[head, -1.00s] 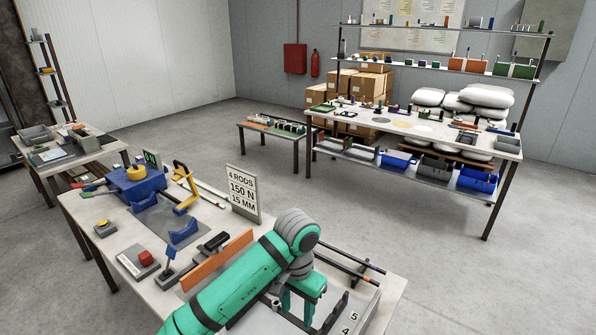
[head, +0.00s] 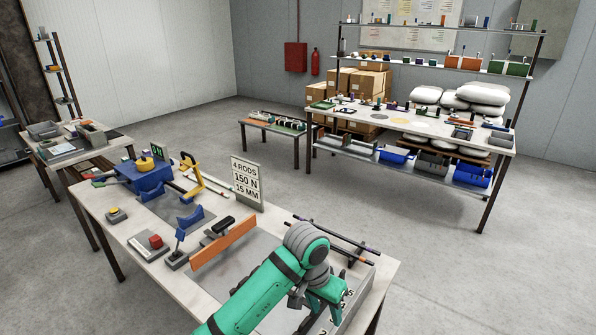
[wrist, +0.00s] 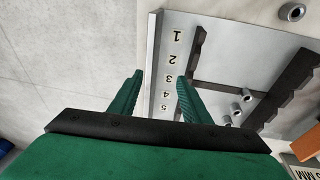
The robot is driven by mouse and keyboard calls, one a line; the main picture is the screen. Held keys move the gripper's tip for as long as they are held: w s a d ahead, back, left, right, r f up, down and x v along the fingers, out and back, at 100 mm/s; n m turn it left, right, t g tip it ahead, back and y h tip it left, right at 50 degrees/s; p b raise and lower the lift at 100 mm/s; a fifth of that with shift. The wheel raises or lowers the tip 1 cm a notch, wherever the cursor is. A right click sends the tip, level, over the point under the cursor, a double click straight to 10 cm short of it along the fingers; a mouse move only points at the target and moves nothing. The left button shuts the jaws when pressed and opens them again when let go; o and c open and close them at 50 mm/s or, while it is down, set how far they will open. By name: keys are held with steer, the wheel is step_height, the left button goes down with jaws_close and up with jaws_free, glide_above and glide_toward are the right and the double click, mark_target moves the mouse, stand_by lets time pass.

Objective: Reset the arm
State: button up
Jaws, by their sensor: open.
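My green arm reaches in from the bottom of the head view over the near bench (head: 215,290). My gripper (wrist: 157,85) shows in the wrist view with its two green fingers apart and nothing between them. It is above the numbered edge of a rack (wrist: 172,75), which carries labels 1 to 5. In the head view my arm hides part of the rack, and the gripper itself is only partly seen.
A sign (head: 246,183) reading 4 rods, 150 N, 15 mm stands on the bench. An orange plate (head: 224,243), a red button box (head: 151,243) and a blue machine (head: 147,177) are left of my arm. Dark rods (head: 340,238) lie behind it. Open floor (head: 440,260) is to the right.

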steer(key=d+n+t+h, duration=0.4)
steer(key=d+t+h, duration=0.4)
steer(key=d, duration=1.3)
steer(key=s+a+f+n+t+y, duration=0.35)
steer(key=s+a+f, duration=0.4)
steer(key=s, duration=0.25)
steer(key=s+a+f+n+t+y, duration=0.35)
steer(key=s+a+f+n, duration=0.2)
steer(key=s+a, duration=0.4)
steer(key=s+a+r+m+y, duration=0.1)
steer(key=s+a+r+m, duration=0.1)
steer(key=s+a, duration=0.3)
steer(key=s+a+r+m+y, duration=0.2)
steer(key=s+a, duration=0.3)
steer(key=s, duration=0.9)
steer(key=shift+a+m+g, duration=0.3)
steer(key=shift+a+m, duration=0.1)
steer(key=shift+m, duration=0.4)
